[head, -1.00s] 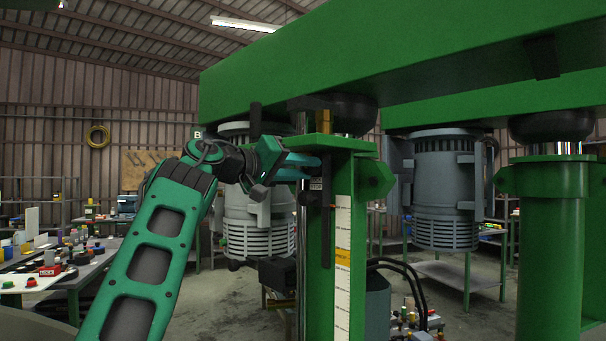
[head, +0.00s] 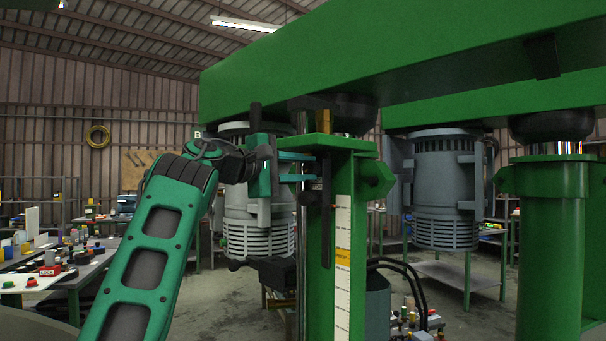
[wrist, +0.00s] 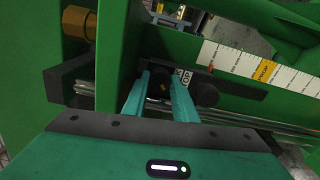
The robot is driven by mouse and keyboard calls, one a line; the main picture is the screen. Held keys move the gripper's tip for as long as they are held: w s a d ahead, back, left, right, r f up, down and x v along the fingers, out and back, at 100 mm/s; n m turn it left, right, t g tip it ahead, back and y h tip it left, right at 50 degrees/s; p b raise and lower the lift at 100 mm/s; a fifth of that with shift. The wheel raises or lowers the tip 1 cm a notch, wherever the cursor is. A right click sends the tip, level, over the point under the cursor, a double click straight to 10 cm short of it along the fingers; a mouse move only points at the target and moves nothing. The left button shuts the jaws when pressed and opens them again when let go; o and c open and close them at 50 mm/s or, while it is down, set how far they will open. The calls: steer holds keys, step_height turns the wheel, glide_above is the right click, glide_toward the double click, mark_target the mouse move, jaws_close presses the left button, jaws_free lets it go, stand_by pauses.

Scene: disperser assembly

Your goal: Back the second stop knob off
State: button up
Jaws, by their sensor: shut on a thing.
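My gripper (head: 312,168) is at the upper part of the green column (head: 343,205) in the head view, its two teal fingers one above the other. In the wrist view the gripper (wrist: 163,84) is shut on a dark round stop knob (wrist: 160,88), one finger on each side of it. A second dark knob (wrist: 205,93) sits just right of the fingers, apart from them. A small STOP label (wrist: 184,76) shows behind the right finger and is partly hidden. In the head view the held knob is hidden by the fingers.
A dark bar (head: 326,232) runs down the column beside a white scale strip (head: 342,285). A brass hex fitting (head: 323,121) sits at the column's top. A grey motor (head: 240,205) hangs behind my gripper. The green beam (head: 400,60) spans overhead.

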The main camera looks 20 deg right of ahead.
steer(key=shift+w+a+f+n, duration=0.1)
steer(key=shift+n, duration=0.5)
steer(key=shift+w+a+n, duration=0.1)
steer(key=shift+n, duration=0.5)
steer(key=o, duration=1)
steer(key=shift+o, duration=0.2)
steer(key=shift+s, duration=0.1)
steer(key=shift+d, duration=0.1)
steer(key=v, duration=0.8)
